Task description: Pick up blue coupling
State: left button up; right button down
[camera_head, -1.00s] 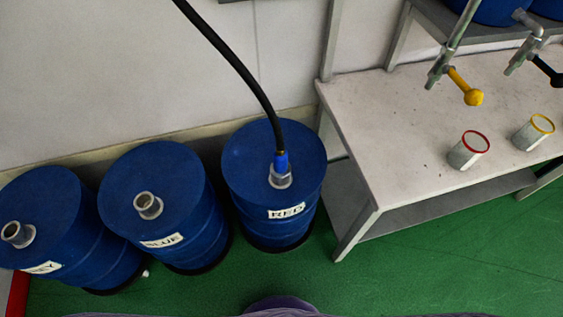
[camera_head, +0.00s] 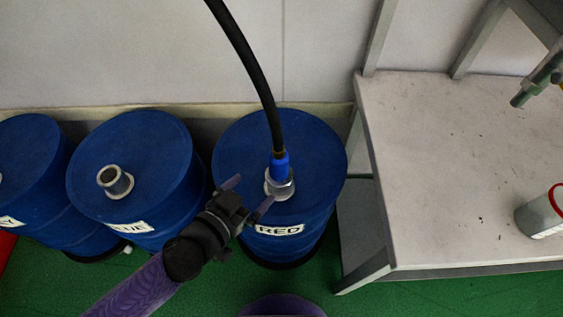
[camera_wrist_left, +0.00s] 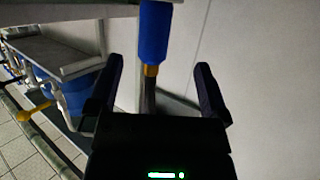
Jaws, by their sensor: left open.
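The blue coupling (camera_head: 279,165) sits at the lower end of a black hose, on the metal fitting (camera_head: 279,187) on top of the drum labelled RED (camera_head: 240,150). It also shows upright in the left wrist view (camera_wrist_left: 155,35), ahead of and between the open fingers. My left gripper (camera_head: 248,196) is open and empty, just left of and below the coupling in the head view. Its fingers appear apart from the coupling. My right gripper is in neither view.
The drum labelled BLUE (camera_head: 140,150) and another drum (camera_head: 30,160) stand to the left with open metal necks. A white table (camera_head: 440,150) stands at right, bearing a red-rimmed cup (camera_head: 540,215) under a tap (camera_head: 540,80). A wall is close behind the drums.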

aim_at(273, 170)
pick_arm(q)
jog(key=b+x, duration=0.1)
jog(key=x, duration=0.2)
jog(key=b+x, duration=0.1)
jog(key=x, duration=0.2)
jog(key=r+b+x, duration=0.1)
jog(key=x, duration=0.2)
jog(key=shift+s+d, duration=0.1)
jog(key=shift+d, duration=0.25)
jog(key=shift+w+d, duration=0.15)
jog(key=shift+w, duration=0.05)
jog(key=shift+r, duration=0.1)
jog(key=shift+c, duration=1)
jog(key=c, duration=0.7)
grip_shut()
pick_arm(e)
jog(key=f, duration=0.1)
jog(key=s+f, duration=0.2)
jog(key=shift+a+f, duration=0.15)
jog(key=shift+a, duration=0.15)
